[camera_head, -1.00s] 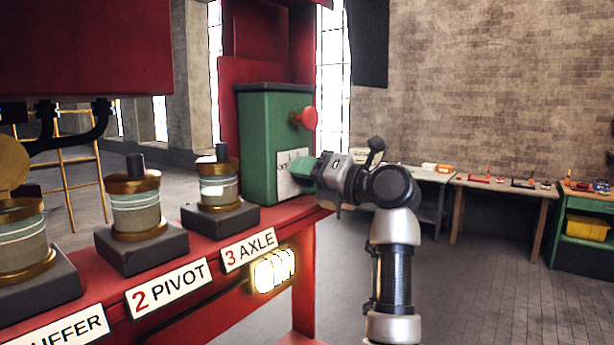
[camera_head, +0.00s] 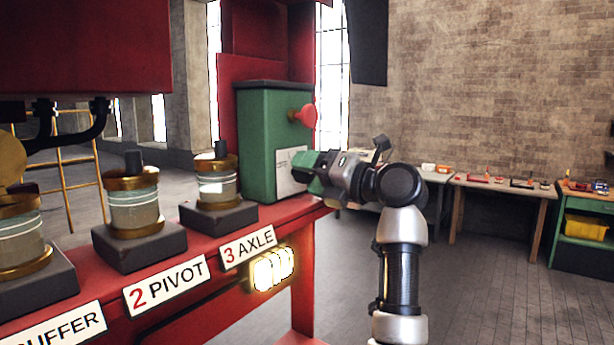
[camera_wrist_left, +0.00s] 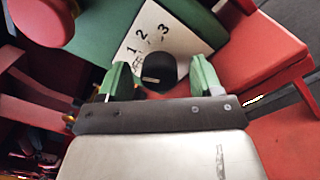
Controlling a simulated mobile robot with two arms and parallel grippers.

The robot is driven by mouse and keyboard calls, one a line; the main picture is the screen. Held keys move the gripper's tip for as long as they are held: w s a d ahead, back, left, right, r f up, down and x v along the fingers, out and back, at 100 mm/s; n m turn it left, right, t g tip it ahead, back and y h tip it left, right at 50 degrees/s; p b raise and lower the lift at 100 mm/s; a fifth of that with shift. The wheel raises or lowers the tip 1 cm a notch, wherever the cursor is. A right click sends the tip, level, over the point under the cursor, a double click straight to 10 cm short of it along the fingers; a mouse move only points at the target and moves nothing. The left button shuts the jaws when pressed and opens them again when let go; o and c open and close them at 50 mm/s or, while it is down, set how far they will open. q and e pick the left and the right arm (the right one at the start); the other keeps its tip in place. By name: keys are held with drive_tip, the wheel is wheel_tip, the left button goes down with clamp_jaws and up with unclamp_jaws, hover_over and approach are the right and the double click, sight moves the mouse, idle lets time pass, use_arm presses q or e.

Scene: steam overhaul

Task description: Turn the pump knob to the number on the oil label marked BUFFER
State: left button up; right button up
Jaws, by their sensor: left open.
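The green pump box (camera_head: 272,130) stands at the far end of the red bench and has a white number plate (camera_head: 291,178) low on its face. In the left wrist view the plate (camera_wrist_left: 172,32) reads 1, 2, 3. The round black pump knob (camera_wrist_left: 160,70) has a short pale mark near its lower left edge. My left gripper (camera_head: 303,165) is at the plate; in its wrist view its green fingers (camera_wrist_left: 162,80) are open, one on each side of the knob. The BUFFER label (camera_head: 55,332) is cut off at the lower left, its number out of view.
The PIVOT label (camera_head: 166,286) reads 2 and the AXLE label (camera_head: 247,247) reads 3. Several glass oilers, such as the AXLE one (camera_head: 216,183), line the bench. A red knob (camera_head: 304,115) sticks out above my gripper. Grey floor (camera_head: 480,285) is clear at right.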

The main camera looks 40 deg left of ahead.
use_arm(q)
drive_tip(key=w+d+b, duration=0.1)
drive_tip(key=d+b, duration=0.2)
drive_tip(key=d, duration=0.6)
drive_tip(key=shift+w+d, duration=0.2)
drive_tip(key=shift+d, duration=0.2)
drive_tip(key=shift+f, duration=0.1)
